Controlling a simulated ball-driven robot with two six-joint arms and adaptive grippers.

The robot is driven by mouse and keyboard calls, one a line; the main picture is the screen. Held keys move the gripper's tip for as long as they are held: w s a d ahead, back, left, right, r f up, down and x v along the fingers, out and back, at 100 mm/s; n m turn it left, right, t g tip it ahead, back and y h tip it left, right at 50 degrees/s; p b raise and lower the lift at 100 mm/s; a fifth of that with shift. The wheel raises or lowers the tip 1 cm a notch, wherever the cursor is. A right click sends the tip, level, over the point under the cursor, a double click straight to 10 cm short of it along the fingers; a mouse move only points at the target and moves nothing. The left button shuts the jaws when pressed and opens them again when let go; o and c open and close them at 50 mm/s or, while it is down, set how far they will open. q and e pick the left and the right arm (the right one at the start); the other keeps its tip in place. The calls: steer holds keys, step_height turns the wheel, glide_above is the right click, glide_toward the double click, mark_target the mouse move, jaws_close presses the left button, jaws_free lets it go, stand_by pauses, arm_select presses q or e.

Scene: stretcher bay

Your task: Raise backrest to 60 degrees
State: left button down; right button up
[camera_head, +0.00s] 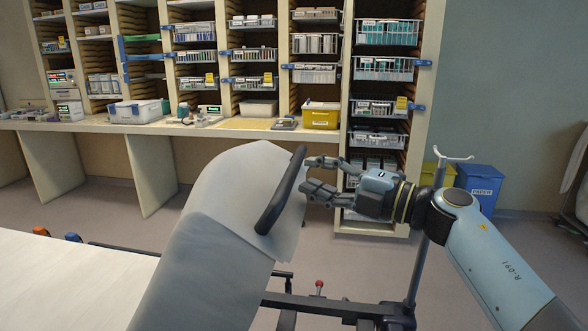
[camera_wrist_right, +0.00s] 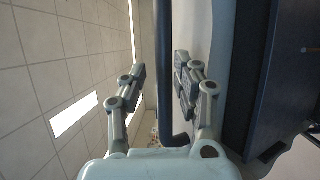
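The stretcher backrest (camera_head: 205,240) stands tilted up from the flat bed section (camera_head: 70,285), under a pale sheet. A black bar handle (camera_head: 281,195) is fixed along its right side. My right gripper (camera_head: 306,174) comes from the right with its fingers parted at the upper half of the handle. In the right wrist view the dark handle bar (camera_wrist_right: 166,70) runs between the open fingers, with a clear gap to the left finger and a smaller one to the right finger. My left gripper is not in view.
A stretcher frame rail with a red knob (camera_head: 319,284) lies below the backrest. An IV pole (camera_head: 421,260) rises under my right arm. Shelving with baskets (camera_head: 385,68) and a counter (camera_head: 230,128) stand behind. A blue bin (camera_head: 480,185) is at the right. Floor shows between.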

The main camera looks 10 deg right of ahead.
steer(key=v, duration=0.5)
steer(key=shift+s+d, duration=0.2)
steer(key=shift+d, duration=0.05)
